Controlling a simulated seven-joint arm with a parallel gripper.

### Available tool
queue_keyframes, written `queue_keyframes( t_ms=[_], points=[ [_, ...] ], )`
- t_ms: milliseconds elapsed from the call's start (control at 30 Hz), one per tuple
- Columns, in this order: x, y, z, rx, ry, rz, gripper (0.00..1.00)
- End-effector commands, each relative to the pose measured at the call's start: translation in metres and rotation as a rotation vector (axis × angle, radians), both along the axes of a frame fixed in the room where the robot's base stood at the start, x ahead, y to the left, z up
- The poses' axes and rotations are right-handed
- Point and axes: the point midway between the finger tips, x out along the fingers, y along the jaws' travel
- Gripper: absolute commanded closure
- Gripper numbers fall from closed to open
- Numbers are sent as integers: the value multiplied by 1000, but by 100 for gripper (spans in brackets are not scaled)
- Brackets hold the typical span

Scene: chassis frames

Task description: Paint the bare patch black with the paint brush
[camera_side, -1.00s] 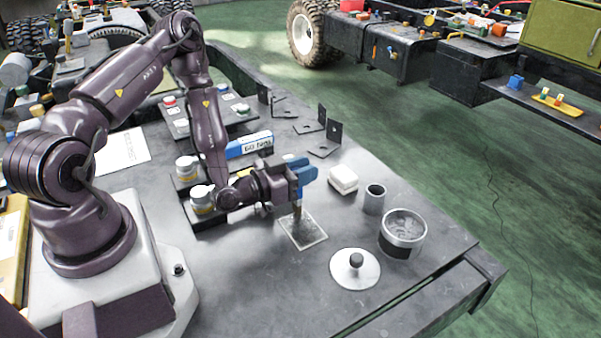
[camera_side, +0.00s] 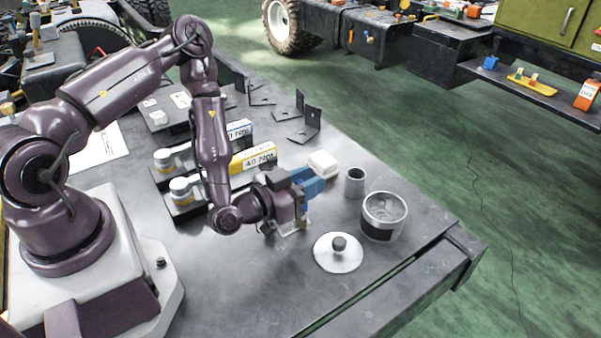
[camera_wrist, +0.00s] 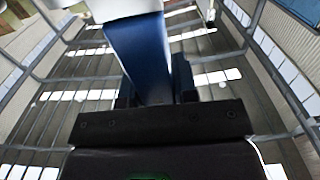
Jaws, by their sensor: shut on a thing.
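An open tin (camera_side: 383,220) with a dark band stands to the right. The wrist view shows a blue part (camera_wrist: 140,55) and overhead beams, no patch.
A round lid with a dark knob (camera_side: 338,253) lies in front of the tin. Boxes with yellow (camera_side: 253,159) and blue labels are at the left. Angle brackets (camera_side: 305,125) stand farther back.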

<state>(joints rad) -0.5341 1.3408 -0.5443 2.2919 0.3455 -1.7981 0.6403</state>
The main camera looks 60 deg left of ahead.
Motion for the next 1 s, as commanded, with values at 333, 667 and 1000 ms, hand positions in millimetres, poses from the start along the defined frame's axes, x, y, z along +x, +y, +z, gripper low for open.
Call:
queue_keyframes(
  t_ms=[333, 667, 1000],
  points=[
    [-1, -8, 31, 1, -1, -2, 97],
    [0, -8, 61, 1, -3, -2, 97],
    [-1, -8, 80, 1, 0, -2, 97]
  ],
)
